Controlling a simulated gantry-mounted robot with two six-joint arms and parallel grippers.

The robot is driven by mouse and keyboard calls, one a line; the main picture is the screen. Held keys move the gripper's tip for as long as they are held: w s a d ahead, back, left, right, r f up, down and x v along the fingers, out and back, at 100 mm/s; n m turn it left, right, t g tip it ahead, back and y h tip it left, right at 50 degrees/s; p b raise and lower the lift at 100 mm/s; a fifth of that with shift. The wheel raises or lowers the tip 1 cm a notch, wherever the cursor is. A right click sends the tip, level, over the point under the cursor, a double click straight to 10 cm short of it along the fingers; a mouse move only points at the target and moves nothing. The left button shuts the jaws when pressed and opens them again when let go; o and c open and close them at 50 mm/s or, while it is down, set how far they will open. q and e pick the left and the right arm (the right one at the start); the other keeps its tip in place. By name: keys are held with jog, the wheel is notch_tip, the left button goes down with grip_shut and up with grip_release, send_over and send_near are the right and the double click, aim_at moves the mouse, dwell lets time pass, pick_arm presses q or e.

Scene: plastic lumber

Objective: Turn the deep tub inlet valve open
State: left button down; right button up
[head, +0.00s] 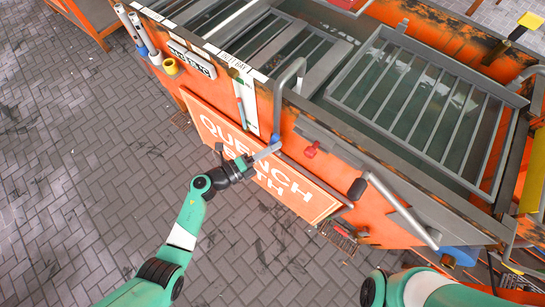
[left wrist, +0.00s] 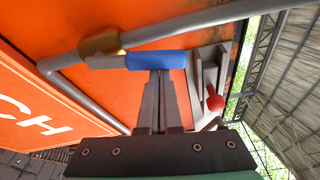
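A valve with a brass-coloured body (left wrist: 102,43) and a blue handle (left wrist: 156,60) sits on a grey pipe against the orange tank wall. The handle lies level, in line with the pipe, in the left wrist view. In the head view the blue handle (head: 275,139) is small, at the foot of the bent pipe (head: 286,85). My left gripper (left wrist: 160,74) has its fingers together, tips at the lower edge of the handle; I cannot tell if they touch. It also shows in the head view (head: 268,151). My right gripper is out of view.
A red knob (head: 311,150) is right of the valve and shows in the left wrist view (left wrist: 215,101). An orange "Quench Bath" sign (head: 255,170) hangs below. A grey lever (head: 400,210) sticks out to the right. A grated basket (head: 425,100) lies over the tank. The paved floor is open on the left.

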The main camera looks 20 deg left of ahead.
pick_arm(q)
jog(key=shift+w+a+r+n, duration=0.1)
jog(key=shift+a+n, duration=0.1)
jog(key=shift+n, duration=0.2)
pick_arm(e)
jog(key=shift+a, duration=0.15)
pick_arm(q)
jog(key=s+a+p, duration=0.1)
jog(key=s+p, duration=0.3)
jog(key=s, duration=0.5)
jog(key=shift+s+a, duration=0.2)
jog(key=shift+a, duration=0.2)
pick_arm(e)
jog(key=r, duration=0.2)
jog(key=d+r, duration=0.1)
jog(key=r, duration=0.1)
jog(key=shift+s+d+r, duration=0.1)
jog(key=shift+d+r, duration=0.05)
